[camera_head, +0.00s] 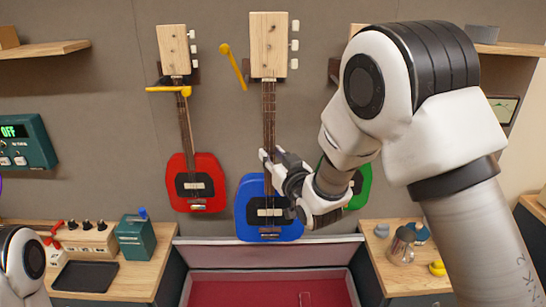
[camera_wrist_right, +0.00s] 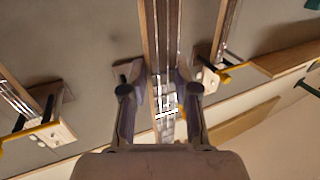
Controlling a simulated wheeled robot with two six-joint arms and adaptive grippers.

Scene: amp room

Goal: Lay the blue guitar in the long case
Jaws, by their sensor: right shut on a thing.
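The blue guitar (camera_head: 251,207) is upright at the wall, with a pale wooden headstock (camera_head: 268,45) and a dark neck. My right gripper (camera_head: 270,160) is shut on its neck just above the body. In the right wrist view the neck (camera_wrist_right: 162,40) runs between the two fingers (camera_wrist_right: 160,92). A yellow latch (camera_head: 233,67) beside the headstock is swung up, clear of the neck. The long case (camera_head: 265,288) lies open below, its red lining showing and its lid (camera_head: 268,252) raised at the back. My left gripper is out of view; only part of its arm shows.
A red guitar (camera_head: 197,182) hangs to the left, a yellow latch (camera_head: 168,89) across its neck. A green guitar (camera_head: 364,184) is mostly hidden behind my right arm. Wooden counters flank the case, with a teal box (camera_head: 134,240) on the left and a glass jar (camera_head: 402,246) on the right.

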